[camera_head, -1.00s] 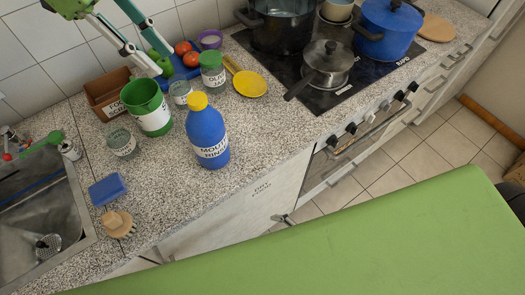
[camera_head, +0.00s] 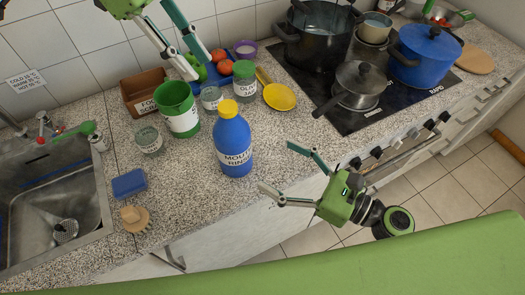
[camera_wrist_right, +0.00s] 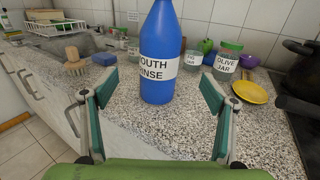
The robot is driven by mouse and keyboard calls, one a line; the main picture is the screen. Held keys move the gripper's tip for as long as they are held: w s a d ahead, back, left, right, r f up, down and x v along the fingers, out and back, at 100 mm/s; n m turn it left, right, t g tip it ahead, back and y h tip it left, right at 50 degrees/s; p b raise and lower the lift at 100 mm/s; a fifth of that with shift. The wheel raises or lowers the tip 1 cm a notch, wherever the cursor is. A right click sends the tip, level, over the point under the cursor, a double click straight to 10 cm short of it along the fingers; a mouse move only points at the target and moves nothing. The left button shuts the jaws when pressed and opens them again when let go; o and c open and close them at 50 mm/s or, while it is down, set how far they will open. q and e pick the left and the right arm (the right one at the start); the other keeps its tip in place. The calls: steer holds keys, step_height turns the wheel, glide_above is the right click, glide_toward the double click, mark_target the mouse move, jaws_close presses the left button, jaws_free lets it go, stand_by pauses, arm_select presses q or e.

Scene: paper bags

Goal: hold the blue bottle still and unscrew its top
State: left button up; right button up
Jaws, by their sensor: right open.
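The blue bottle (camera_head: 234,146), labelled mouth rinse, stands upright on the counter. Its yellow top (camera_head: 228,108) is on it. In the right wrist view the blue bottle (camera_wrist_right: 160,45) stands ahead between the fingers, its top cut off by the frame. My right gripper (camera_head: 276,167) is open and empty, at the counter's front edge to the right of the bottle and apart from it; its fingers also show in the right wrist view (camera_wrist_right: 157,85).
A green tub (camera_head: 180,117), a glass jar (camera_head: 149,140) and an olive jar (camera_head: 244,82) stand near the bottle. A yellow spoon (camera_head: 279,97) lies behind it to the right. A blue sponge (camera_head: 129,184) and a brush (camera_head: 135,218) lie left, near the sink (camera_head: 60,190).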

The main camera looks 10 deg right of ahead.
steer(key=x, duration=1.3)
steer(key=c, duration=1.4)
arm_select(q)
steer(key=o, duration=0.3)
arm_select(e)
steer(key=shift+c, duration=0.9)
arm_select(q)
steer(key=m+t+y, duration=0.3)
steer(key=m+y, duration=0.2)
steer(key=m, duration=2.2)
glide_toward(227, 106)
steer(key=shift+w+d+f, duration=0.1)
steer(key=shift+f, duration=2.05)
steer(key=shift+w+d+f, duration=0.1)
steer(key=shift+f, duration=2.05)
